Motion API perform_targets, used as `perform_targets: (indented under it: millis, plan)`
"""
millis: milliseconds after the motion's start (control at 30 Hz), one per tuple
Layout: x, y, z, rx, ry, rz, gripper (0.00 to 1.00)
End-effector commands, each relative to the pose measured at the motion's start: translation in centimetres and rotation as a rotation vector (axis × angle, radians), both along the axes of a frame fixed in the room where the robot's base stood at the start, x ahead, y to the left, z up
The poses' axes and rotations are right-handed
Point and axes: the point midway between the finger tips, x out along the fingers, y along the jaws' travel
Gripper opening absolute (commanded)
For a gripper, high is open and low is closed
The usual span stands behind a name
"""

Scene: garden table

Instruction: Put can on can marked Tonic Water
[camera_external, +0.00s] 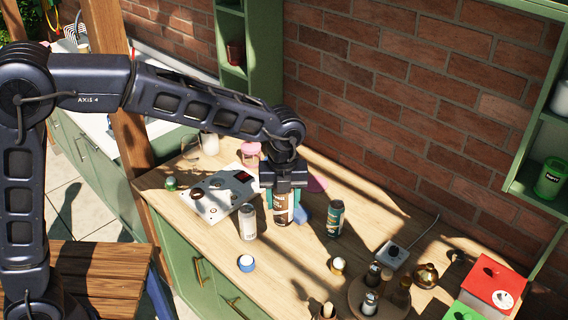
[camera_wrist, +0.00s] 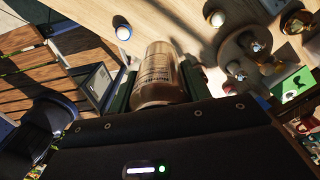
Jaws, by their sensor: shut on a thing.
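My gripper (camera_external: 282,198) is shut on a brown can (camera_external: 283,212), which is upright, with a finger on each side. In the wrist view the held can (camera_wrist: 158,75) fills the space between the fingers, and its small print is unreadable. A pale grey-white can (camera_external: 248,222) stands upright on the counter just left of the held can. A teal can (camera_external: 335,219) stands upright to its right. The labels are too small to tell which one is marked Tonic Water. I cannot tell whether the held can touches the counter.
A white panel (camera_external: 222,196) lies at the left, with a pink-lidded jar (camera_external: 250,153) behind it. A blue-and-white round item (camera_external: 246,263) lies in front. A round tray (camera_external: 354,298) of small bottles, a white socket box (camera_external: 392,255) and a red box (camera_external: 492,283) are to the right.

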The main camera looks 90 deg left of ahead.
Motion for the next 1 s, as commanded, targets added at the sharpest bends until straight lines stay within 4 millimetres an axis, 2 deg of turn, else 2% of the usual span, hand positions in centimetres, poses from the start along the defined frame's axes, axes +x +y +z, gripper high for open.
perform_targets:
  millis: [300,433,600,767,1000]
  plan:
    - [-5.5,8.1,7.3,0.003,-0.004,-0.009,0.17]
    - [-7.9,10.6,9.9,0.003,-0.004,-0.018,0.17]
    - [-10.0,12.4,12.0,0.002,-0.002,-0.027,0.17]
    - [-10.7,12.9,11.8,0.000,0.000,-0.032,0.17]
    - [-10.7,12.9,7.0,-0.002,0.002,-0.032,0.17]
